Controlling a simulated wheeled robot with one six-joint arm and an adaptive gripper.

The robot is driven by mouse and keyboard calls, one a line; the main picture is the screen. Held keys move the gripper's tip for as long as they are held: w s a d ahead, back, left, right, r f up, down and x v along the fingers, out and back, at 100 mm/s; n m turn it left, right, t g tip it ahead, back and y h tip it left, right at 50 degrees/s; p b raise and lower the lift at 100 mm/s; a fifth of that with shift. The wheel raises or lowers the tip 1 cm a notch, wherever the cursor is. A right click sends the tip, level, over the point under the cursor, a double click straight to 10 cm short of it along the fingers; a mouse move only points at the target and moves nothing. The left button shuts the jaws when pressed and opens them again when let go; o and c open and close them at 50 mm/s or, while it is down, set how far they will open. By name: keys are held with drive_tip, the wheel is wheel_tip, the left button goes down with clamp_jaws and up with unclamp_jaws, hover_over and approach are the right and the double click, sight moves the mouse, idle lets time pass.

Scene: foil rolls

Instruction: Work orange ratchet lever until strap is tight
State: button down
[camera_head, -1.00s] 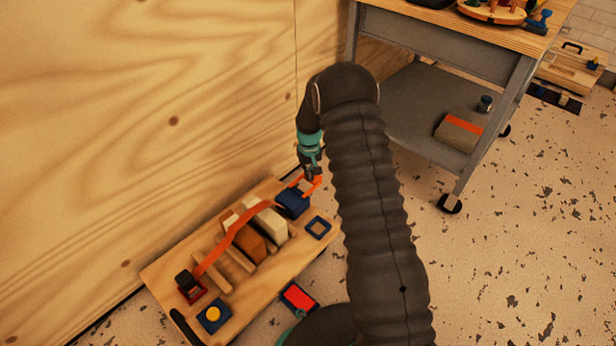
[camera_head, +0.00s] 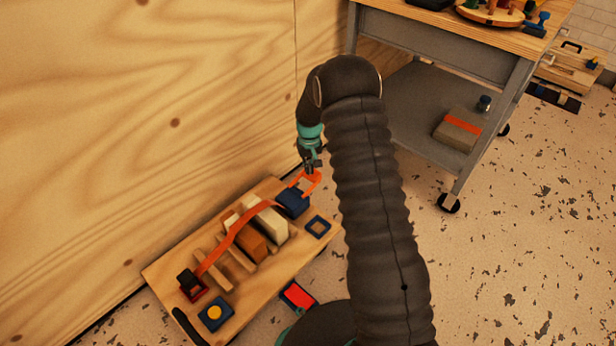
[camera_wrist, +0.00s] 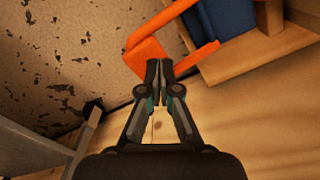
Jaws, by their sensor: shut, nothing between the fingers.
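The orange ratchet lever (camera_head: 308,181) rises from a dark blue ratchet block (camera_head: 292,203) at the far right end of a wooden board (camera_head: 163,271). The orange strap (camera_head: 243,220) runs from the block over brown and cream pieces to a red-and-black anchor at the near left end. My gripper (camera_head: 311,170) is at the top of the lever. In the wrist view my gripper (camera_wrist: 166,66) is shut and empty, its fingertips close against the lever's orange frame (camera_wrist: 152,55). I cannot tell whether they touch it.
A plywood wall (camera_head: 150,120) stands close behind the board. A grey wheeled cart (camera_head: 420,95) stands at the right, with a strapped bundle (camera_head: 458,129) on its lower shelf. A red-topped item (camera_head: 298,296) lies beside the board. The speckled floor at right is mostly clear.

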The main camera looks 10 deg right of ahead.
drive_tip(key=shift+f+b, duration=1.2)
drive_tip(key=shift+f, duration=0.75)
drive_tip(key=shift+r+p, duration=1.05)
drive_tip(key=shift+r, duration=0.95)
drive_tip(key=shift+f+b, duration=1.25)
drive_tip(key=shift+f, duration=0.75)
drive_tip(key=shift+r+p, duration=1.05)
drive_tip(key=shift+r, duration=0.95)
